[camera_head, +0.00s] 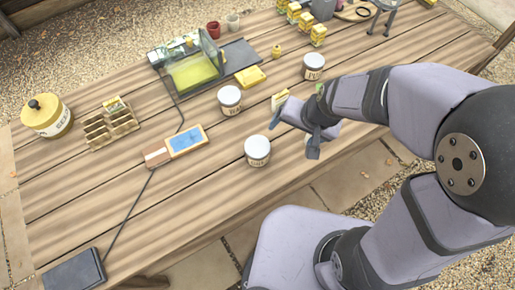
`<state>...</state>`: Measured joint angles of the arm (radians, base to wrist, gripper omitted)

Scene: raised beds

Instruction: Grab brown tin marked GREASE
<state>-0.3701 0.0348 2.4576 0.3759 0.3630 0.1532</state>
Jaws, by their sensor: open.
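No tin looks plainly brown all over. My gripper (293,137) is open and empty above the table, right of the front and middle tins and apart from both. My wrist hides some table behind it.
A small yellow packet (280,100) is close behind my gripper. A glass-sided box (186,65) stands at the back. The near table edge is mostly clear.

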